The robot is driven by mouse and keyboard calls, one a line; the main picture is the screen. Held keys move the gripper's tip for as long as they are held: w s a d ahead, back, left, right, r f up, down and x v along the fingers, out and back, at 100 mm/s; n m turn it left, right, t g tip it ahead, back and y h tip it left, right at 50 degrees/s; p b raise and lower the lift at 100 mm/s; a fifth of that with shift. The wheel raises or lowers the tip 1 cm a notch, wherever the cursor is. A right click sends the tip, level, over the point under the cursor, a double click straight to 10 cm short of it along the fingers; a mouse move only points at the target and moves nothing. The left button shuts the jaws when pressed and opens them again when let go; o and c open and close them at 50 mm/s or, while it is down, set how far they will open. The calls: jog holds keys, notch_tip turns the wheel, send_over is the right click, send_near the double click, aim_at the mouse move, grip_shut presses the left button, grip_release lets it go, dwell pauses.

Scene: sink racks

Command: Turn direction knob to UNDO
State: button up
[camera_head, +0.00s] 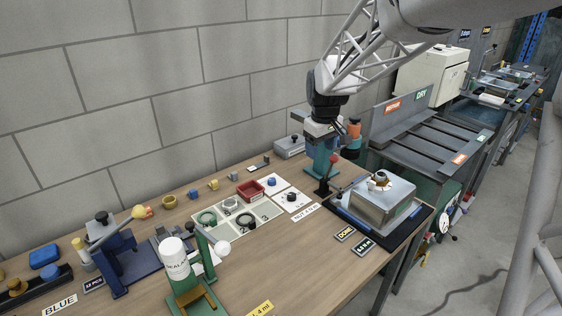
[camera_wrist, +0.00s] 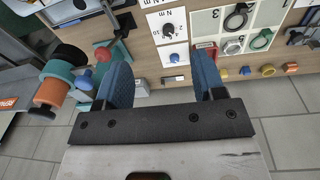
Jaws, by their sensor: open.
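A white card with a dial scale holds a black knob (camera_head: 291,195) on the workbench; the wrist view shows this black knob (camera_wrist: 168,29) with "N m" above it. A blue knob (camera_head: 272,181) sits on a white card beside it and appears as a blue knob (camera_wrist: 175,58) in the wrist view. I cannot read UNDO on either card, nor tell which way the blue knob points. My gripper (camera_wrist: 162,60) is open and empty, its two blue-padded fingers wide apart. In the wrist view the blue knob lies between the fingertips, apart from both; the gripper is above the bench.
A green press with a red ball (camera_head: 334,159) and an orange-topped part (camera_wrist: 49,93) stand close beside my gripper. A red bin (camera_head: 251,190) and a tray of rings (camera_head: 207,233) lie left of the cards. A metal box (camera_head: 373,207) stands at the right.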

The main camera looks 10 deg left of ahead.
jog(key=w+a+f+n, duration=0.3)
jog(key=w+a+f, duration=0.5)
jog(key=w, duration=0.3)
jog(key=n+g, duration=0.1)
jog(key=n, duration=0.1)
send_over(272, 180)
notch_tip(272, 180, down, 11)
jog(key=shift+w+r, duration=0.1)
jog(key=shift+r, duration=0.05)
jog(key=shift+a, duration=0.1)
jog(key=shift+f, duration=0.2)
jog(key=shift+f, duration=3.8)
jog(key=c, duration=0.9)
